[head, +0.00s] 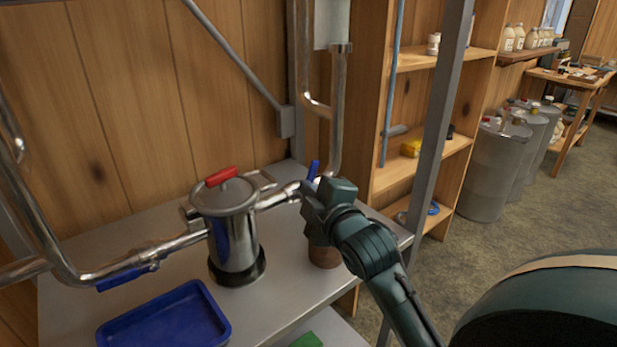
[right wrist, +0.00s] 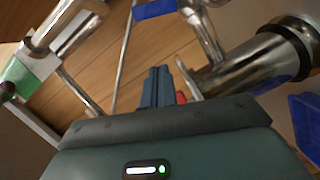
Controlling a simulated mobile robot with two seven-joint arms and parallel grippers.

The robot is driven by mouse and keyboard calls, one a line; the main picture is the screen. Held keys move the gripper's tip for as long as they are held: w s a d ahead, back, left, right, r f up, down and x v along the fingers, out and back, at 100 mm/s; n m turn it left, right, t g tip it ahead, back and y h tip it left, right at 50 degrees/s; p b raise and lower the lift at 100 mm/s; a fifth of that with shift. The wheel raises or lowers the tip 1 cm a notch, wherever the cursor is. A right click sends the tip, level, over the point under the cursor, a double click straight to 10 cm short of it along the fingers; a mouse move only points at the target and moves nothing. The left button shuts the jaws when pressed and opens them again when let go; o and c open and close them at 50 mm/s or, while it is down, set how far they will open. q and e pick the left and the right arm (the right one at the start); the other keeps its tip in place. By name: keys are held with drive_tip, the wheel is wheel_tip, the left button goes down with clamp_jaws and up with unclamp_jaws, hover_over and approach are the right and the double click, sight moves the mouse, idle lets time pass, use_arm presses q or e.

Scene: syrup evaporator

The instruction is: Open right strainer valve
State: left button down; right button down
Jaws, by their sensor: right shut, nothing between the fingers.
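The strainer (head: 232,235) is a shiny metal canister with a red-handled lid, standing on the metal table. Its right pipe carries the right strainer valve, whose blue handle (head: 313,170) sticks up across the pipe. My right gripper (head: 306,189) is at this valve, close beside the handle, and hides part of the valve body; contact cannot be told. In the right wrist view its fingers (right wrist: 158,88) are together and empty, and a blue handle (right wrist: 155,9) shows beyond them. The strainer (right wrist: 265,60) is at the right there. My left gripper is out of view.
A left valve with a blue handle (head: 127,277) lies along the left pipe. A blue tray (head: 165,322) is at the table front. A brown container (head: 324,256) stands under my right gripper. A grey post (head: 436,110) and wooden shelves (head: 420,165) are on the right.

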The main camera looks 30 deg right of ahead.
sight(309, 178)
use_arm(q)
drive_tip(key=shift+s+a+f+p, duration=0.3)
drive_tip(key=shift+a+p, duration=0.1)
drive_tip(key=shift+p, duration=0.15)
use_arm(e)
drive_tip(key=shift+w+d+f, duration=0.35)
drive_tip(key=shift+w+d, duration=0.4)
drive_tip(key=shift+w, duration=0.4)
drive_tip(key=shift+w+d+f, duration=0.4)
drive_tip(key=shift+w+d, duration=0.4)
drive_tip(key=shift+w, duration=0.3)
drive_tip(key=shift+w+d+f, duration=0.35)
drive_tip(key=shift+w+d, duration=0.4)
drive_tip(key=shift+w, duration=0.4)
drive_tip(key=shift+w, duration=0.1)
